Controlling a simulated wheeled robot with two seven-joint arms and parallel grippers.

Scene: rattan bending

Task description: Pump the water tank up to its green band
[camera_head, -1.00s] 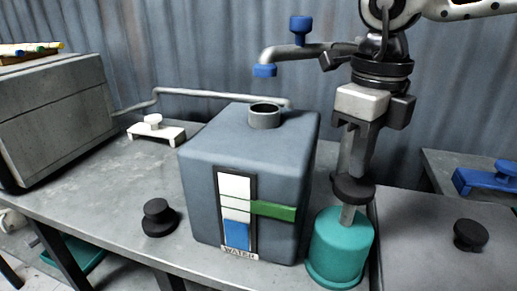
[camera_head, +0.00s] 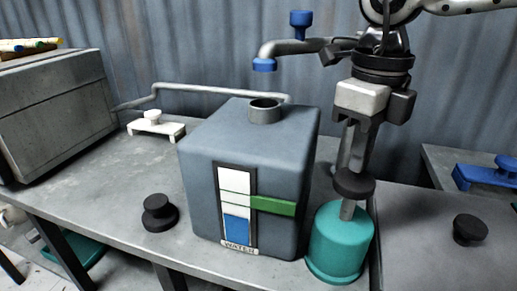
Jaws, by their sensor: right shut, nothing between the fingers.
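The grey water tank (camera_head: 270,165) stands on the bench at the middle. Its front gauge (camera_head: 237,180) shows a blue water column (camera_head: 237,229) whose top is a little below the green band (camera_head: 273,206). The teal pump (camera_head: 340,245) stands to the right of the tank, with a black round handle (camera_head: 354,184) on a short grey rod. My right gripper (camera_head: 354,165) points down over the pump and is shut, its fingertips at the handle's top; I cannot tell whether they touch. My left gripper is not in view.
A blue-handled tap (camera_head: 300,20) hangs over the tank's round opening (camera_head: 264,110). A black knob (camera_head: 159,212) and a white bracket (camera_head: 156,126) are on the bench left of the tank. A grey box stands far left. Another black knob (camera_head: 470,229) and a blue piece are right.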

